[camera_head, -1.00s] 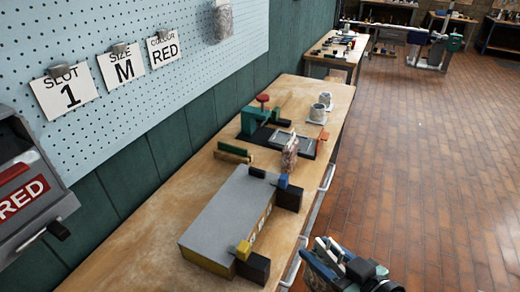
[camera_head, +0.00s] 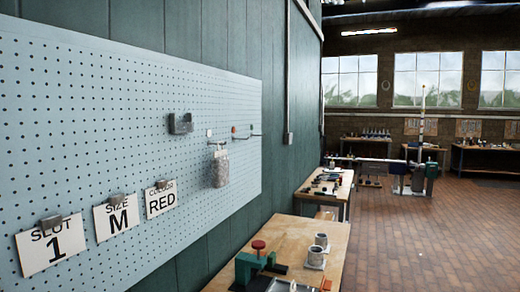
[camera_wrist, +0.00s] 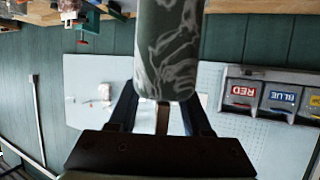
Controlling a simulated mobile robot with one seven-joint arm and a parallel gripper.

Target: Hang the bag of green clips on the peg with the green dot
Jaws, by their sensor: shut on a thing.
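My gripper (camera_wrist: 162,112) shows in the wrist view, its two dark fingers shut on a bag (camera_wrist: 168,45). The bag is dark grey-green with pale swirling streaks and fills the top middle of that view; I cannot make out single clips in it. In the head view, pegs (camera_head: 245,136) stick out of the light blue pegboard (camera_head: 130,140). A small orange-red dot (camera_head: 234,129) and a pale dot (camera_head: 209,132) show near them. I cannot make out a green dot. A pale speckled bag (camera_head: 220,170) hangs below the pale dot. My gripper is outside the head view.
A grey bracket (camera_head: 181,123) is on the pegboard, with SLOT 1, SIZE M and COLOUR RED cards (camera_head: 160,199) lower left. A wooden bench (camera_head: 315,235) with a green tool (camera_head: 249,266) and cups stands below. Bins labelled RED and BLUE (camera_wrist: 281,97) show in the wrist view.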

